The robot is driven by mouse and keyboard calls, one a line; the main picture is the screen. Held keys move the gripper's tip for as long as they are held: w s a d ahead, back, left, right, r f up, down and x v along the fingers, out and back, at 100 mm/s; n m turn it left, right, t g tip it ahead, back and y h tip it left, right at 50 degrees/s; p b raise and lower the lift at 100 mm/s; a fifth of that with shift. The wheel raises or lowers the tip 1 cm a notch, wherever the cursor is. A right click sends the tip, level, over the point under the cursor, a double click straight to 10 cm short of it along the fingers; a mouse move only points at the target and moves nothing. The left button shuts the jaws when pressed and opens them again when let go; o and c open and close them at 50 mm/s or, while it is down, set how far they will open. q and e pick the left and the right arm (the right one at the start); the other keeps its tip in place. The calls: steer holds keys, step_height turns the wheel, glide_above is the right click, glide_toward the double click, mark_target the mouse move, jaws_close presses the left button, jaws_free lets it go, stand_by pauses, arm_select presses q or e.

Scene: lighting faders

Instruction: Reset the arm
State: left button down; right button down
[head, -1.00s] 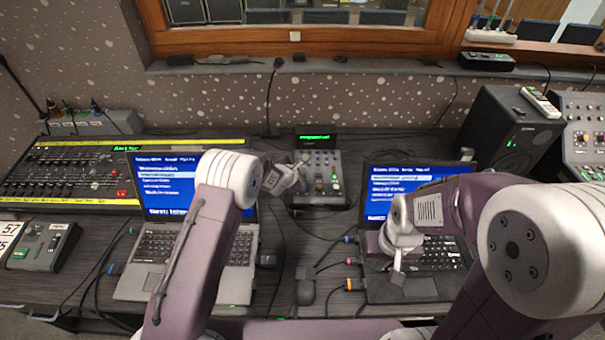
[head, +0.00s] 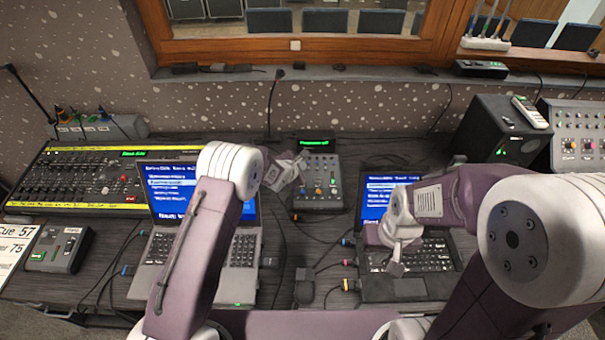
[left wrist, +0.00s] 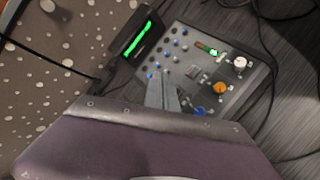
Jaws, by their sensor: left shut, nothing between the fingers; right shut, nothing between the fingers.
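My left arm reaches in from the left in the head view, and its gripper (head: 299,160) is beside the left edge of a small grey mixer (head: 319,182). In the left wrist view the shut, empty fingers (left wrist: 163,80) appear in front of the mixer (left wrist: 225,72), which has blue knobs, an orange knob and a white knob. Whether they touch it I cannot tell. My right gripper (head: 396,266) is shut and empty, pointing down over the keyboard of the right laptop (head: 432,289).
A left laptop (head: 161,262) stands partly behind my left arm. A long fader console (head: 70,182) and a small fader box (head: 58,250) are at the left. A black speaker (head: 497,130) stands back right. Cables and a dark mouse (head: 304,287) lie between the laptops.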

arm_select(q)
steer(key=shift+a+r, duration=0.1)
steer(key=shift+r, duration=0.1)
stand_by(0.3)
steer(key=w+a+r+n+t+y, duration=0.1)
steer(key=a+r, duration=0.3)
steer(key=r, duration=0.4)
steer(key=a+r+t, duration=0.1)
steer(key=a+r, duration=0.3)
steer(key=r, duration=0.4)
steer(key=s+a+r+m+g+y, duration=0.2)
steer(key=s+a+m, duration=0.2)
steer(key=s+a, duration=0.5)
steer(key=s+f+m+g, duration=0.4)
steer(key=s+m, duration=0.5)
steer(key=s, duration=0.5)
steer(key=s+f+m+g, duration=0.4)
steer(key=s+m, duration=0.5)
steer(key=s, duration=0.5)
steer(key=shift+s+f+m+y, duration=0.15)
steer(key=shift+f+m+y, duration=0.2)
steer(key=shift+f, duration=0.6)
